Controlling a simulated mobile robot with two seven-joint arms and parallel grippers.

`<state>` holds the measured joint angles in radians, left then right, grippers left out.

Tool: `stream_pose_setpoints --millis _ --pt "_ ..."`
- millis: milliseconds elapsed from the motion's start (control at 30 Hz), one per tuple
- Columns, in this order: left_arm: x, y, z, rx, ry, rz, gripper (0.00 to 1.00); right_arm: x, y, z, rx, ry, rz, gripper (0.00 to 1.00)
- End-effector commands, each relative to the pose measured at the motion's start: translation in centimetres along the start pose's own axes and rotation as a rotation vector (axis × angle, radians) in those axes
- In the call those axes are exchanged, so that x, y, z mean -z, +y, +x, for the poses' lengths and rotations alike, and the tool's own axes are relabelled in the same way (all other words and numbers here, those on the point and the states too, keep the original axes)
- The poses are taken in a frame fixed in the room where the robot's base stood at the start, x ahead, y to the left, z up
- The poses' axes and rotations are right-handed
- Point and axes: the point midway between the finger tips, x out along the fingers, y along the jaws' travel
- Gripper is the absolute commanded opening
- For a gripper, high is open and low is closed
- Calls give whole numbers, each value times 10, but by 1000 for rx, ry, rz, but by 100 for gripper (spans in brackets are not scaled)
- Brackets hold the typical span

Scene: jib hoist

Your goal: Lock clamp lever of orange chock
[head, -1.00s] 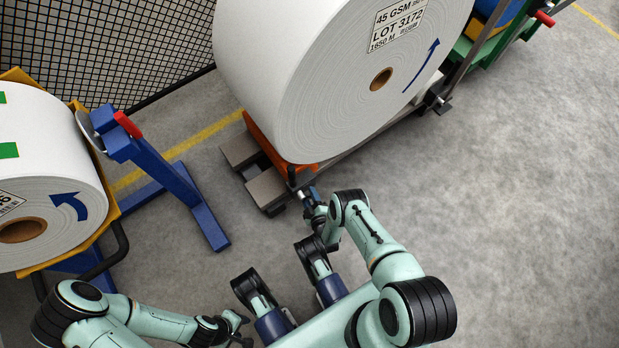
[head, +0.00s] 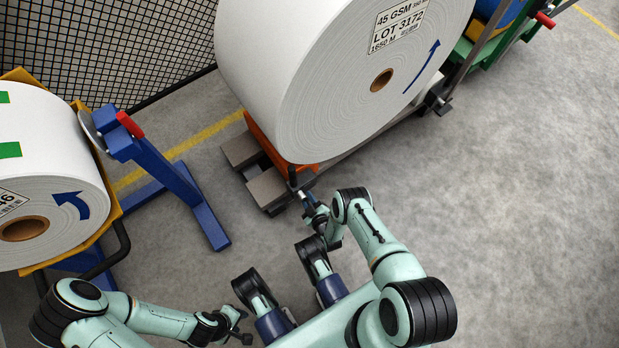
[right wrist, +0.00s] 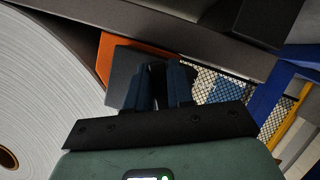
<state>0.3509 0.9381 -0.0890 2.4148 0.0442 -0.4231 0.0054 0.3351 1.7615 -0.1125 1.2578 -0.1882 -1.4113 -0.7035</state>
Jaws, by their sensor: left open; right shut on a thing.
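The orange chock (head: 257,133) sits under the near left end of the large white roll (head: 345,90). It also shows in the right wrist view (right wrist: 122,48), beside the roll. A dark upright lever (head: 292,177) stands at the chock's near corner. My right gripper (head: 303,194) is at this lever and shut on it; the contact is small in the head view. In the right wrist view its blue fingers (right wrist: 160,72) point at a dark part, and the grip itself is mostly hidden. My left gripper (head: 244,326) is open and empty, low over the floor, away from the chock.
Grey blocks (head: 267,188) lie at the cart's end, left of the lever. A blue stand (head: 195,205) with a red handle (head: 129,124) and another white roll (head: 45,175) are at the left. Mesh fence (head: 110,45) is behind. Floor at the right is free.

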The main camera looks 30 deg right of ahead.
Motion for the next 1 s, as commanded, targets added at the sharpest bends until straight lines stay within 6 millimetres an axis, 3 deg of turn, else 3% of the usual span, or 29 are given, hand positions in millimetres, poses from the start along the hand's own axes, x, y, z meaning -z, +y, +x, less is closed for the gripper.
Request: stream_pose_setpoints --millis 500,1000 --pt "-1 -1 1 2 -4 -1 43 2 -14 0 146 -1 358 0" --pt "-4 -3 3 7 -14 -5 43 5 -18 0 189 0 460 0"
